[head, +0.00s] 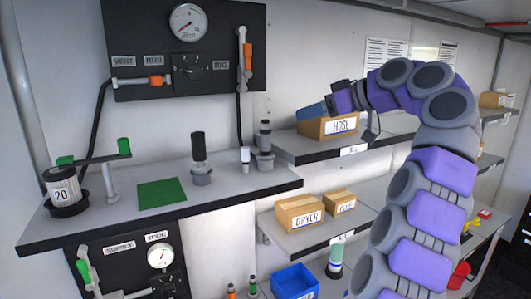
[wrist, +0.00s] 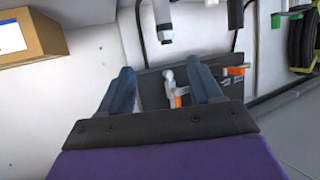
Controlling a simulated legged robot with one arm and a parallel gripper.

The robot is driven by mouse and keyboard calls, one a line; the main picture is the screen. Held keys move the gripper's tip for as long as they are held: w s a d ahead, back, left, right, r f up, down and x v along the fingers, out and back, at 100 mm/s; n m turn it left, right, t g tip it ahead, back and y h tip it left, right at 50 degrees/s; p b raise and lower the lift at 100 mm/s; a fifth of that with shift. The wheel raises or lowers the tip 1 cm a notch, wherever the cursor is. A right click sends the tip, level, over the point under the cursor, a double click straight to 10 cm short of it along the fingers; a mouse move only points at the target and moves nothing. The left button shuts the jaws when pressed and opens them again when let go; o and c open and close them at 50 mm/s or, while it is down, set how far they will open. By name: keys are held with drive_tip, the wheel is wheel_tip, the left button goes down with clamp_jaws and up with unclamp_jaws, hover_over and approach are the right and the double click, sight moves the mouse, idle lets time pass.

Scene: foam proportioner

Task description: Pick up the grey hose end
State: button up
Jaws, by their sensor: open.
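A grey stepped fitting (head: 265,142), which looks like the grey hose end, stands upright at the right end of the upper shelf in the head view. In the wrist view, which looks upside down, this grey fitting (wrist: 164,22) shows at the top, beyond and apart from the fingers. My gripper (head: 312,112) is up and to the right of it, in front of the box marked HOSE, pointing left. In the wrist view my gripper (wrist: 163,92) has its two blue fingers wide apart with nothing held between them.
A small white fitting (head: 245,158) and a black-topped fitting (head: 199,158) stand left of the grey one. A green mat (head: 162,193) lies farther left. The HOSE box (head: 328,128) is close to my gripper. A gauge panel (head: 215,80) is on the wall behind.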

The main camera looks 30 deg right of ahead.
sight(261, 127)
drive_tip(key=x, duration=0.4)
drive_tip(key=a+b+x, duration=0.1)
drive_tip(key=x, duration=0.7)
drive_tip(key=shift+s+a+b, duration=0.15)
drive_tip(key=shift+a+b, duration=0.05)
drive_tip(key=shift+b, duration=0.1)
drive_tip(key=shift+w+d+f, duration=0.15)
drive_tip(key=shift+w+d, duration=0.2)
drive_tip(key=shift+w+f, duration=0.2)
drive_tip(key=shift+w, duration=0.05)
drive_tip(key=x, duration=0.3)
drive_tip(key=shift+w+a+f, duration=0.1)
drive_tip(key=shift+w+a, duration=0.3)
drive_tip(key=shift+a, duration=0.4)
drive_tip(key=shift+s+a, duration=0.1)
drive_tip(key=shift+s, duration=0.1)
drive_tip(key=shift+c, duration=0.8)
drive_tip(key=shift+w+d+f, duration=0.1)
drive_tip(key=shift+d, duration=0.3)
drive_tip(key=c, duration=0.3)
drive_tip(key=shift+d, duration=0.35)
drive_tip(key=c, duration=0.3)
drive_tip(key=shift+a, duration=0.3)
clamp_jaws()
